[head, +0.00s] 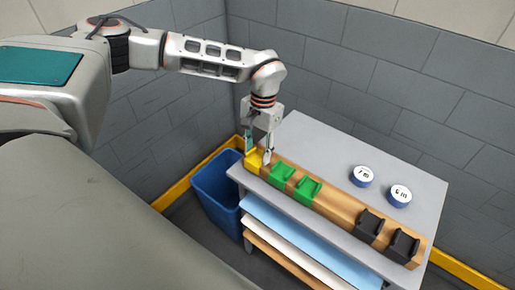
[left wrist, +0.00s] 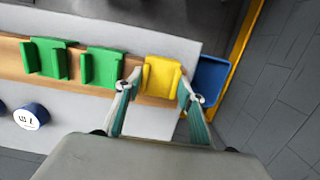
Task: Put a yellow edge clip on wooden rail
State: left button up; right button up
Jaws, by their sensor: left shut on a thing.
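The yellow edge clip (head: 254,158) is at the left end of the wooden rail (head: 333,205), beside the green clips. My left gripper (head: 259,155) points down there, with its fingers on either side of the clip. In the left wrist view, the yellow clip (left wrist: 161,77) lies between the two fingertips (left wrist: 157,88), over the end of the wooden rail (left wrist: 12,62). The gripper is shut on the clip. I cannot tell whether the clip is fully seated on the rail. My right gripper is not in view.
Two green clips (head: 308,188) and two black clips (head: 369,224) sit along the rail on the grey table (head: 320,150). Two round blue-and-white tape rolls (head: 362,176) lie behind the rail. A blue bin (head: 215,185) stands left of the table. Grey walls close off the back.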

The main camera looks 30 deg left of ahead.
pick_arm(q)
jog(key=shift+f, duration=0.2)
dwell(0.6)
jog(key=o, duration=1.1)
notch_tip(320, 180, up, 12)
jog(key=w, duration=0.1)
jog(key=shift+w, duration=0.2)
